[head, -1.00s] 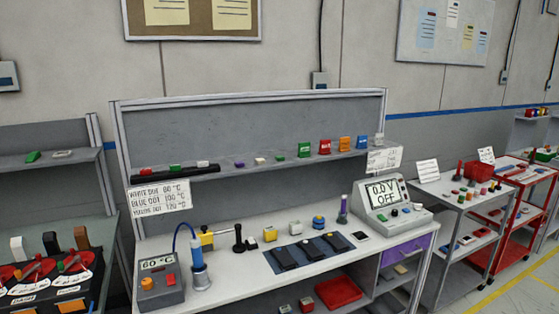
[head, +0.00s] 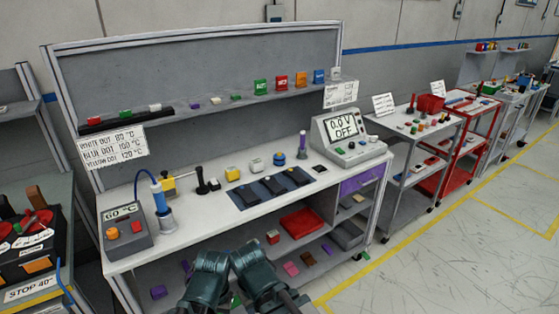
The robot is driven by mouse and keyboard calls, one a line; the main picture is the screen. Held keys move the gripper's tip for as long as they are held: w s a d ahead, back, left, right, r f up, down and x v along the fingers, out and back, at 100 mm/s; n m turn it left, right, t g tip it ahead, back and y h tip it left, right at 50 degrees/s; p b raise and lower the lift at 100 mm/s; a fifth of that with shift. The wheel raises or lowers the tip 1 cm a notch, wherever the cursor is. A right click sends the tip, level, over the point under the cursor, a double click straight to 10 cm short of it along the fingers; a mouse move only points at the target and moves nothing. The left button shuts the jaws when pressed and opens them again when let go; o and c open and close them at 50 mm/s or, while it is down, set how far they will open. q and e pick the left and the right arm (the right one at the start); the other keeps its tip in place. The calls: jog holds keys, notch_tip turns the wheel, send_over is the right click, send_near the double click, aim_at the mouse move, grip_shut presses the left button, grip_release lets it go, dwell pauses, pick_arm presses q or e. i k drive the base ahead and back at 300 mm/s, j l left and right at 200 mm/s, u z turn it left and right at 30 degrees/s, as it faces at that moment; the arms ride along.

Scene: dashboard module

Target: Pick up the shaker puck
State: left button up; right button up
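I cannot tell for certain which piece is the shaker puck. Small pieces stand on the white workbench (head: 190,222): a yellow block with a pale top (head: 232,173), a white block (head: 257,164) and a round blue piece with a yellow band (head: 279,159). They stand behind a dark blue mat with several black pads (head: 272,184). Two dark teal links of my arms show at the bottom middle, in front of the bench. No gripper fingers can be made out, and both arms are well short of these pieces.
A 60 °C heater box (head: 125,230) and a blue-tubed stand (head: 163,218) are at bench left. A 0.0 V meter (head: 345,138) is at right. A shelf with small coloured blocks runs above. A red tray (head: 302,221) sits below. Floor to the right is open.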

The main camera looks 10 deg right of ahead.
aim_at(278, 162)
jog(key=i+l+z, duration=0.2)
jog(key=i+l, duration=0.3)
jog(key=i+l+z, duration=0.2)
jog(key=i+l, duration=0.2)
jog(key=i, duration=0.15)
